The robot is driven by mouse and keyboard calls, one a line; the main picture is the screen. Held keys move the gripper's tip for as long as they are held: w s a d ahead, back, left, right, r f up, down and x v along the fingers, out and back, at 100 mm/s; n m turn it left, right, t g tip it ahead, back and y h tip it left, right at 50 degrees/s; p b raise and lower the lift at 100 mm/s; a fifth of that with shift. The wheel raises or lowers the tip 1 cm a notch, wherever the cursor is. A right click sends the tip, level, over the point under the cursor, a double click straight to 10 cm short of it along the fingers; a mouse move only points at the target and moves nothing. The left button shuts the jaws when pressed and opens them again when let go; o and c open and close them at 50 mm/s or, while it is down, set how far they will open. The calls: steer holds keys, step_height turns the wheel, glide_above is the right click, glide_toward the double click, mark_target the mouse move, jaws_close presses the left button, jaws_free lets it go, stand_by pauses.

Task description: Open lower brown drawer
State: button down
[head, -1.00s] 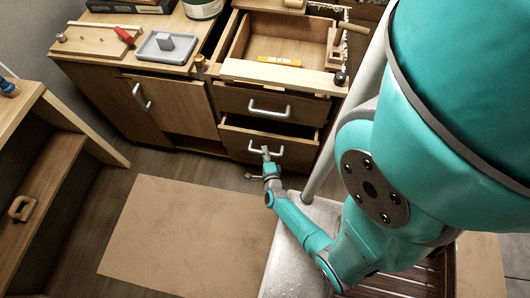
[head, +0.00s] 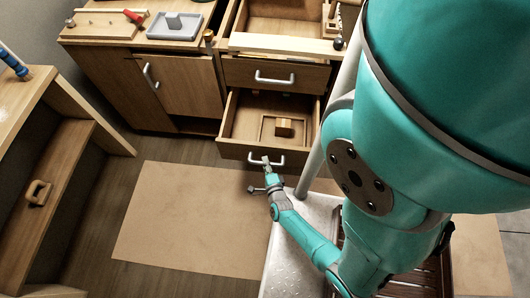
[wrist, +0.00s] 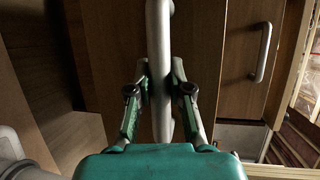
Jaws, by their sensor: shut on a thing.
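The lower brown drawer (head: 235,150) is pulled well out of the cabinet in the head view. Inside it a small wooden block (head: 284,127) sits within a thin frame. Its grey bar handle (head: 278,161) is on the drawer front. My gripper (head: 270,177) is at this handle and shut on it. In the wrist view the handle (wrist: 160,60) runs between the two fingers of my gripper (wrist: 160,95), one on each side.
Above is a closed drawer with a grey handle (head: 274,80); the top drawer (head: 285,25) stands open. A cabinet door (head: 172,95) is at left, and a wooden shelf unit (head: 55,150) at far left. The mat (head: 190,220) on the floor is bare.

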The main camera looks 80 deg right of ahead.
steer(key=shift+a, duration=0.25)
steer(key=c, duration=1.1)
jaws_free()
steer(key=shift+o, duration=0.2)
steer(key=v, duration=0.7)
steer(key=shift+a, duration=0.2)
steer(key=shift+s, duration=0.15)
steer(key=shift+a, duration=0.1)
